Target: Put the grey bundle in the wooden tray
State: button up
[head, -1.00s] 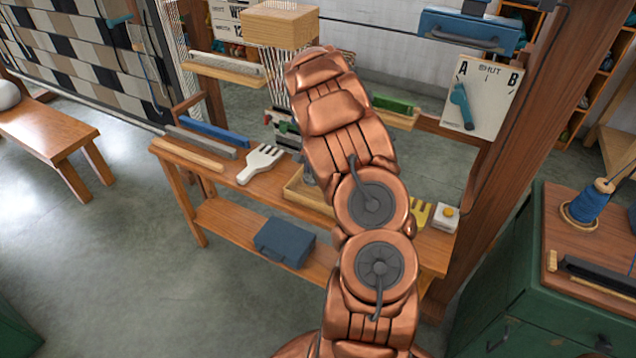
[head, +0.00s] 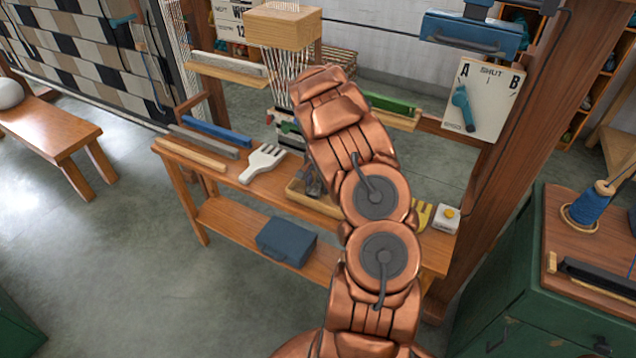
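A long grey bundle (head: 204,141) lies on the left part of the wooden bench, between a blue one (head: 217,132) and a tan one (head: 190,153). Another greyish long piece (head: 228,65) lies on the small upper left shelf. The wooden tray (head: 312,203) sits mid-bench, partly hidden behind my copper arm. My gripper (head: 314,182) shows only as a small dark part at the tray, beside the arm. Most of it is hidden, so its fingers and anything between them cannot be made out.
A white fork-like comb (head: 262,163) lies left of the tray. A yellow comb (head: 424,214) and a white box with a yellow button (head: 446,218) are at the right. A green bundle (head: 389,103) lies on the upper right shelf. A blue case (head: 286,241) stands on the lower shelf.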

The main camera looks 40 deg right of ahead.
aim_at(318, 182)
jog(key=shift+o, duration=1.4)
jog(key=shift+r, duration=0.15)
notch_tip(318, 182, up, 11)
jog(key=b, duration=0.2)
jog(key=s+a+r+n, duration=0.3)
jog(key=s+a+r, duration=0.2)
jog(key=a+r, duration=0.55)
jog(key=s+a+r+n+g, duration=0.1)
jog(key=s+a+n, duration=0.2)
jog(key=s+a, duration=0.55)
jog(key=s+a+r+n, duration=0.2)
jog(key=s+a+n, duration=0.3)
jog(key=a, duration=0.7)
jog(key=s+a+f+n, duration=0.2)
jog(key=s+a, duration=0.4)
jog(key=s, duration=0.7)
jog(key=shift+n+g, duration=0.4)
jog(key=shift+n, duration=0.4)
jog(key=shift+s+r, duration=0.1)
